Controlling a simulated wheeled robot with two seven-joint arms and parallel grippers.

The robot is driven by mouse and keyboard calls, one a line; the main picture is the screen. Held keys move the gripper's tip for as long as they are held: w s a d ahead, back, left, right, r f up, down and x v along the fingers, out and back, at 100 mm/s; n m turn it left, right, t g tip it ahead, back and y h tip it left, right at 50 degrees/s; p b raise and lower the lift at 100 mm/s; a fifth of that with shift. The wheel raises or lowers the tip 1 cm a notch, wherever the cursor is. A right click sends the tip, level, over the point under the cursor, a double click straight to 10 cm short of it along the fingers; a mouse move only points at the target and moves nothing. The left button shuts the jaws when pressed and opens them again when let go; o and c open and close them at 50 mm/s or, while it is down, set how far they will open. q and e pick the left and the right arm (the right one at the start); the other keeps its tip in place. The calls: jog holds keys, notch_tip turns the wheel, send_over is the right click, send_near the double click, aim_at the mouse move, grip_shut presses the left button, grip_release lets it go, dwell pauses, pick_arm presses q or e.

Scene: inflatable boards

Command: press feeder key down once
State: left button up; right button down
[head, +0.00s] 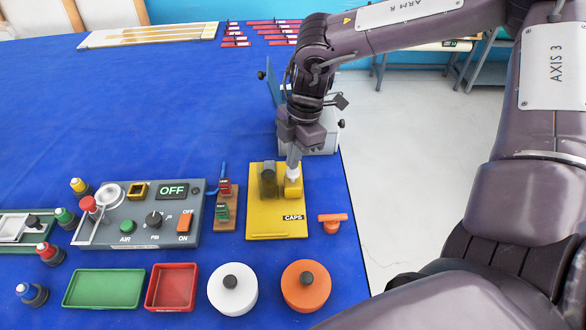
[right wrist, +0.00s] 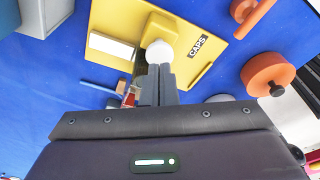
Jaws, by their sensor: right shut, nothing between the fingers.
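The yellow feeder board (head: 258,226), labelled CAPS, lies near the blue table's right edge. It carries a dark upright cylinder (head: 268,182) and a yellow block (head: 293,189). My right gripper (head: 293,164) is shut and points down over the block, with a white piece at its tips. In the right wrist view the shut fingers (right wrist: 159,72) meet or overlap a round white piece (right wrist: 160,51) on the board (right wrist: 185,65). Contact is unclear. A flat white pad (right wrist: 110,45) also shows there. Which part is the key is unclear. My left gripper is not in view.
A grey control box (head: 140,232) reading OFF stands left of the board. An orange T-shaped piece (head: 332,219) lies to its right. White (head: 232,298) and orange (head: 305,293) knobbed discs sit in front. A pale box (head: 322,141) stands behind.

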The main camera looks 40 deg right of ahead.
aim_at(293, 171)
jog(key=shift+f+b, duration=1.95)
jog(key=shift+b, duration=0.05)
dwell(0.5)
jog(key=shift+r, duration=0.15)
dwell(0.4)
jog(key=shift+r+p, duration=2.2)
jog(key=shift+r, duration=2.25)
